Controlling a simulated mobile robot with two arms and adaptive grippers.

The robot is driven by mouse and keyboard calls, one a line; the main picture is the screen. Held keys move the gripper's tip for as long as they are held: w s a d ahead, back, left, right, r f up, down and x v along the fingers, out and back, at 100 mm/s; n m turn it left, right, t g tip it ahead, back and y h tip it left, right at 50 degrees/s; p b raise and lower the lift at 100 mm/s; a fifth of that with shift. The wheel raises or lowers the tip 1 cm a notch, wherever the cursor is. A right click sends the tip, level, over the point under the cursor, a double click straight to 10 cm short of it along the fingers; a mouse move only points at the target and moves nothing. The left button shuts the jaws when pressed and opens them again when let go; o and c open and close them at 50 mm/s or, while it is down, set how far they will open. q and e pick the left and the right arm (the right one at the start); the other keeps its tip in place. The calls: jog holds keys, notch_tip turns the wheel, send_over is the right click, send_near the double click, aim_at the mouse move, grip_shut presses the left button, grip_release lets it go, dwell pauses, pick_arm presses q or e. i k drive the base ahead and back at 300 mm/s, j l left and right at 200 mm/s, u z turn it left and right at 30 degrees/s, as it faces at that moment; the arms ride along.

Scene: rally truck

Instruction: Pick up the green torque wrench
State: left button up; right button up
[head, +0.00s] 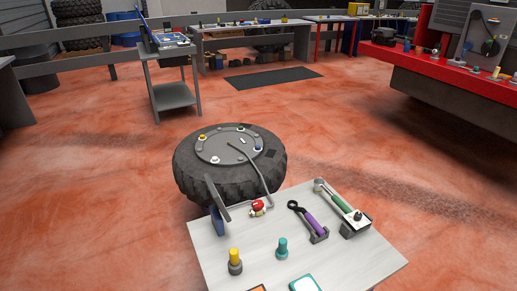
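The green torque wrench (337,200) lies at the right side of the pale table in front of me. Its grey round head (319,185) points to the far left, and its near end meets a small grey and white holder (354,225). I cannot tell exactly how it sits in the holder. A purple-handled wrench (310,220) with a black ring head lies just left of it, apart from it. Neither of my grippers shows in the head view.
The pale table (215,252) also bears a yellow-topped piece (235,260), a teal-topped piece (282,248) and a red-and-cream part (258,207). A large tyre (195,175) lies behind it. A red bench (460,75) stands right. Open floor surrounds the table.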

aim_at(354, 225)
jog(key=u, duration=0.5)
jog(key=l+u, duration=0.9)
jog(key=u, duration=0.2)
jog(key=k+l+u, duration=0.1)
jog(key=l, duration=0.35)
jog(key=k+l+u, duration=0.1)
jog(key=l, duration=0.35)
jog(key=k+l+u, duration=0.15)
jog(key=l, duration=0.25)
jog(key=k+l+u, duration=0.1)
jog(key=l, duration=0.35)
jog(key=k+l+u, duration=0.1)
jog(key=k+l, duration=0.15)
jog(key=l, duration=0.15)
jog(key=k+l+u, duration=0.1)
jog(key=l, duration=0.3)
jog(key=k, duration=0.05)
